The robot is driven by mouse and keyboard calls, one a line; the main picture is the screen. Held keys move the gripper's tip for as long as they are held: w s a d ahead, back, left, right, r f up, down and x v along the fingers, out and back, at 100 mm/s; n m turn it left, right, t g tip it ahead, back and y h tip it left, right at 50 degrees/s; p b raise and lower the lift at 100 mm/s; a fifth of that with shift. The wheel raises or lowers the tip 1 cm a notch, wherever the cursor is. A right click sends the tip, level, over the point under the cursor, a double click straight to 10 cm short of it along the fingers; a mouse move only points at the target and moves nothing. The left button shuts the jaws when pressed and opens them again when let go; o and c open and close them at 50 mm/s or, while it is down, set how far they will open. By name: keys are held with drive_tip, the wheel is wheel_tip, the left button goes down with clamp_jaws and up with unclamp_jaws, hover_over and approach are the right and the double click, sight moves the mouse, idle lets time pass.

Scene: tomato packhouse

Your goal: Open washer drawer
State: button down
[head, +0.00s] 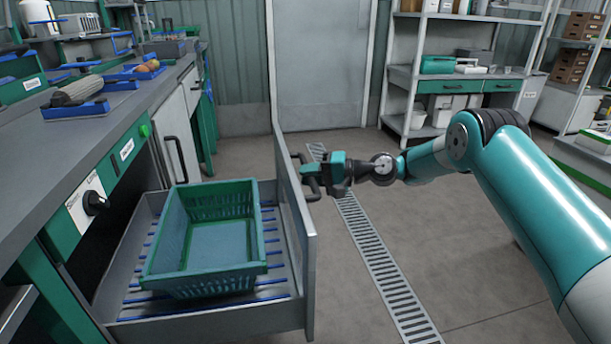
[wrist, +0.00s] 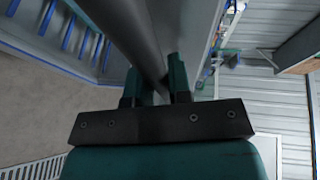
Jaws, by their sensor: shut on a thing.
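The washer drawer (head: 309,240) is pulled well out from the counter on the left in the head view. A green basket (head: 205,280) stands inside it on a slatted floor with blue strips. My gripper (head: 311,176) is at the outer side of the drawer front, shut on the dark drawer handle (head: 314,190). In the wrist view the handle bar (wrist: 135,40) runs between the two fingers (wrist: 153,85). The drawer interior (wrist: 65,40) shows at the upper left there. The basket appears empty.
The counter (head: 150,100) above the drawer holds blue trays and tools. A black knob (head: 95,203) is on the panel left of the drawer. A floor drain grate (head: 385,275) crosses the open floor to the right. Shelving (head: 425,75) stands at the back.

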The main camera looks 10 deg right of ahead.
drive_tip(key=shift+w+d, duration=0.1)
drive_tip(key=shift+d, duration=0.9)
drive_tip(key=c, duration=1.1)
unclamp_jaws()
drive_tip(key=p+v, duration=0.1)
drive_tip(key=v, duration=1.1)
drive_tip(key=shift+p, duration=0.4)
